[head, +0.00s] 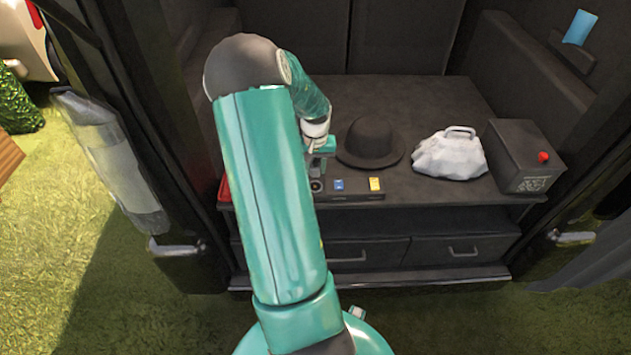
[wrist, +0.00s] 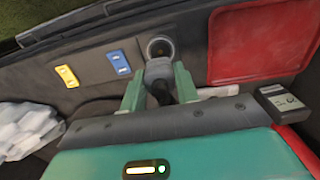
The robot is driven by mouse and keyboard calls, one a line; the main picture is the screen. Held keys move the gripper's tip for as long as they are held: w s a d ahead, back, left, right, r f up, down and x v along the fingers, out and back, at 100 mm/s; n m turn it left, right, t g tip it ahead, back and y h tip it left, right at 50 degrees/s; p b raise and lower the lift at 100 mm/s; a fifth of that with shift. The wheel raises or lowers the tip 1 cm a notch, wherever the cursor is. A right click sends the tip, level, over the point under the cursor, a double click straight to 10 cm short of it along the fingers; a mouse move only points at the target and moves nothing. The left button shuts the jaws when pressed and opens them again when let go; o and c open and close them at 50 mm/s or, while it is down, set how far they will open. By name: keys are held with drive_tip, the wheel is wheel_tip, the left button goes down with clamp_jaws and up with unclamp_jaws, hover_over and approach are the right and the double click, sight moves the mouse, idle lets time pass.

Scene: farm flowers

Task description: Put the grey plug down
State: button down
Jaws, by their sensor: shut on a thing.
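The grey plug (wrist: 158,70) is between the two green fingers of my gripper (wrist: 159,84) in the wrist view. My gripper is shut on it. A round dark socket (wrist: 160,48) in the panel lies just beyond the plug; I cannot tell whether they touch. In the head view my gripper (head: 318,151) is low over the front left of the dark shelf, near the socket (head: 317,185). The plug cannot be made out there.
Beside the socket are a blue switch (wrist: 119,63) and a yellow switch (wrist: 67,75). A red tray (wrist: 262,42) and a small meter (wrist: 280,98) lie on the other side. A black hat (head: 370,142), white bag (head: 450,155) and dark box (head: 525,155) stand right on the shelf (head: 425,98).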

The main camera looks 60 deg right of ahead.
drive_tip(key=s+a+r+m, duration=0.2)
drive_tip(key=s+r+m, duration=0.1)
drive_tip(key=r+m, duration=0.1)
drive_tip(key=w+d+f, duration=0.1)
drive_tip(key=d+f, duration=0.2)
drive_tip(key=d, duration=0.1)
drive_tip(key=w+d+f, duration=0.2)
drive_tip(key=d, duration=0.2)
drive_tip(key=w+d+f, duration=0.2)
drive_tip(key=d+f, duration=0.1)
drive_tip(key=d, duration=0.1)
drive_tip(key=shift+d+f, duration=0.15)
drive_tip(key=shift+f, duration=0.2)
drive_tip(key=shift+w+d+f, duration=0.1)
drive_tip(key=shift+d+f, duration=0.05)
drive_tip(key=shift+f, duration=0.8)
drive_tip(key=shift+d+f, duration=0.1)
drive_tip(key=shift+f, duration=0.8)
drive_tip(key=shift+f, duration=0.6)
drive_tip(key=c, duration=1.1)
unclamp_jaws()
drive_tip(key=shift+o, duration=0.2)
drive_tip(key=shift+r, duration=0.15)
wheel_tip(320, 180, up, 13)
